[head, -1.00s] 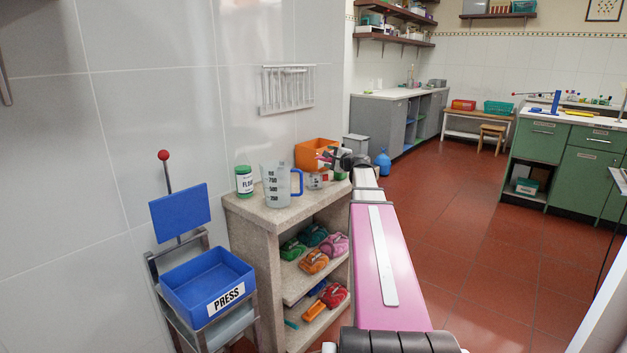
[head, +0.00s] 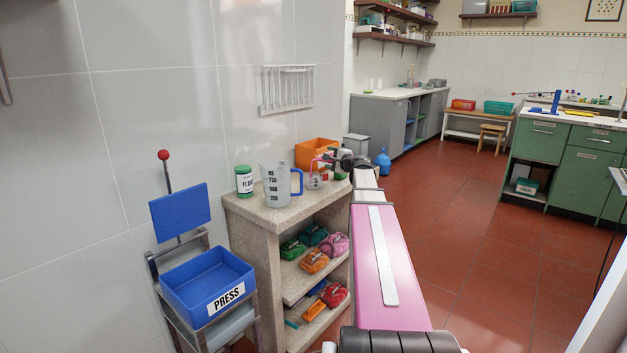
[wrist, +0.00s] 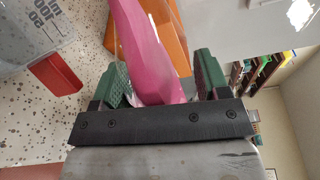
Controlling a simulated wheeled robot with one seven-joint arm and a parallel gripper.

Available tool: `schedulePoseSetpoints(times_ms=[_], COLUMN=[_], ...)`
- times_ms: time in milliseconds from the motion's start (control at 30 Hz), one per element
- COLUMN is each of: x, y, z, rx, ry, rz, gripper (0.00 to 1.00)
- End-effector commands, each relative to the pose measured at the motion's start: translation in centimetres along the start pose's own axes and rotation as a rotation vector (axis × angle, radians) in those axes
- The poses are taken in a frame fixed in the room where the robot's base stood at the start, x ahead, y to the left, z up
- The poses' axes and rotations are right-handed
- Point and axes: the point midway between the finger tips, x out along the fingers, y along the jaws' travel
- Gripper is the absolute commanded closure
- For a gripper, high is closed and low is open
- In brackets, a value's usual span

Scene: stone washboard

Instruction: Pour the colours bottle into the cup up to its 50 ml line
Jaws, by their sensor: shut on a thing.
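The pink colours bottle (wrist: 148,55) is between the green fingers of my gripper (wrist: 158,85) in the wrist view, and the gripper is shut on it. In the head view my gripper (head: 330,160) is small, above the shelf top near the cup, with a little of the pink bottle showing. The clear cup (head: 314,182) stands upright on the shelf top just below the gripper. It also shows in the wrist view (wrist: 30,40), at the upper left, with 100 and 50 ml marks and a red part. I cannot tell the level in the cup or whether liquid is flowing.
A larger clear jug (head: 276,187) with a blue handle and a green-lidded flour jar (head: 244,181) stand left of the cup. An orange bin (head: 314,152) is behind it. A blue press tray (head: 207,282) is at the lower left. Open red floor lies right.

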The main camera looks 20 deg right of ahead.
Motion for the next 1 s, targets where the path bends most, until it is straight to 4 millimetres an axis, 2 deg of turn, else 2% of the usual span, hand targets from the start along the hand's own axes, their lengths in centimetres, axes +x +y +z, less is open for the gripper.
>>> schedulePoseSetpoints(times_ms=[1000], x=[0.00], y=[-0.08], z=[-0.06], rx=[-0.053], ry=[0.004], rz=[-0.001], gripper=[0.69])
